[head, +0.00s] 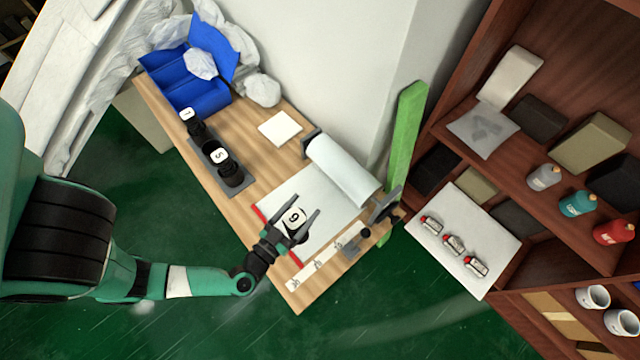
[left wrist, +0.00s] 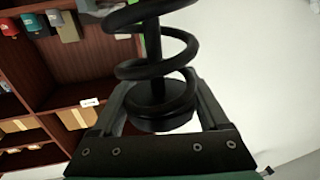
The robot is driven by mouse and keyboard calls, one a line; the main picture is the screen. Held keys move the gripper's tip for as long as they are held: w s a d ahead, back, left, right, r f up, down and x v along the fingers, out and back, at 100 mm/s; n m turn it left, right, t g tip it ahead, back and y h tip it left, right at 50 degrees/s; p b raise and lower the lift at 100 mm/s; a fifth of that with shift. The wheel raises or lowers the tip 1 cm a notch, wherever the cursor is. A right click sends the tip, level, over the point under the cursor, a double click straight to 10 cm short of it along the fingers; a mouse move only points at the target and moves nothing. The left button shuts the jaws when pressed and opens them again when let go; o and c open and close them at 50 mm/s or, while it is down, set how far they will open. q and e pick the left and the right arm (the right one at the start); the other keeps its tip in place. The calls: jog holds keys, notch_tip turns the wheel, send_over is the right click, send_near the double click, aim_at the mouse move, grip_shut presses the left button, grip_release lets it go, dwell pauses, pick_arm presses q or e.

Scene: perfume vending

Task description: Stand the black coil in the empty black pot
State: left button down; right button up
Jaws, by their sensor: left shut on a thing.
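My left gripper (head: 303,224) is shut on the black coil (left wrist: 155,70), holding it over the front part of the wooden table. In the left wrist view the coil winds around a black post on a round base, between the two fingers. In the head view a white top marked 6 (head: 294,217) shows at the gripper. A dark tray (head: 236,187) on the table holds black items with white tops marked 1 (head: 187,114) and 5 (head: 219,156). I cannot clearly make out an empty black pot among the dark shapes there. My right gripper is not in view.
A white paper roll (head: 343,170) and its sheet lie on the table (head: 262,165). Blue bins (head: 193,93) stand at the far end. A green upright bar (head: 404,135) is beside the table. A brown shelf (head: 560,215) with bottles and mugs stands to the right.

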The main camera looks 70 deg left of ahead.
pick_arm(q)
jog(key=w+a+f+b, duration=0.8)
jog(key=a+f+b, duration=0.1)
jog(key=b, duration=0.4)
jog(key=shift+w+a+f+b, duration=0.2)
jog(key=shift+a+f+b, duration=0.15)
jog(key=shift+a, duration=0.4)
jog(key=f+b, duration=0.2)
jog(key=f, duration=0.1)
jog(key=shift+w+a+f, duration=0.15)
jog(key=shift+a+f, duration=0.05)
jog(key=shift+f, duration=0.15)
